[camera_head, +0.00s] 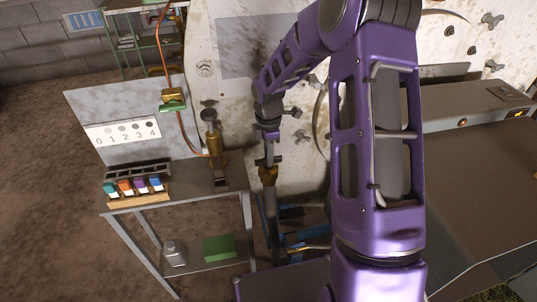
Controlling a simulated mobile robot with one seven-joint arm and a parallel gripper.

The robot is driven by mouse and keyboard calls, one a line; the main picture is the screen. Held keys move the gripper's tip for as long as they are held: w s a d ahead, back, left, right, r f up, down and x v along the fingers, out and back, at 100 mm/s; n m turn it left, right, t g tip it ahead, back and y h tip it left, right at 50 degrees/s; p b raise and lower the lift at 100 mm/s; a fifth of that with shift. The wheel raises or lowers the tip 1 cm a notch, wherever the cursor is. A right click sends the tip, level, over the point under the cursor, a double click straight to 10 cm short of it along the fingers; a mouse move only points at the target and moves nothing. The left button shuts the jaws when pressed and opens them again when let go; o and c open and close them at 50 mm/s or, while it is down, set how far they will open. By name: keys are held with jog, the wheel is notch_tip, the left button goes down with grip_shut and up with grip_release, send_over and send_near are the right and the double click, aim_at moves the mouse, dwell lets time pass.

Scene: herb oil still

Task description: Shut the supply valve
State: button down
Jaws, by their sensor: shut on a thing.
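My gripper (268,161) points down at the end of my purple arm, between the small metal stand and the pale still body. It is shut at the top of a brass fitting (268,175) on an upright grey pipe (271,212). This fitting looks like the supply valve. The fingers hide its handle, so I cannot tell which way the handle is turned.
Left stands a metal stand (193,179) with a brass cylinder (214,140), a rack of coloured bottles (136,189) and a panel numbered 0 to 4 (122,133). A green box (219,247) lies on its lower shelf. Blue frame parts (292,214) surround the pipe.

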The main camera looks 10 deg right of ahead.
jog(key=c, duration=0.8)
grip_release()
jog(key=shift+c, duration=0.2)
notch_tip(320, 180, up, 18)
jog(key=shift+f, duration=0.25)
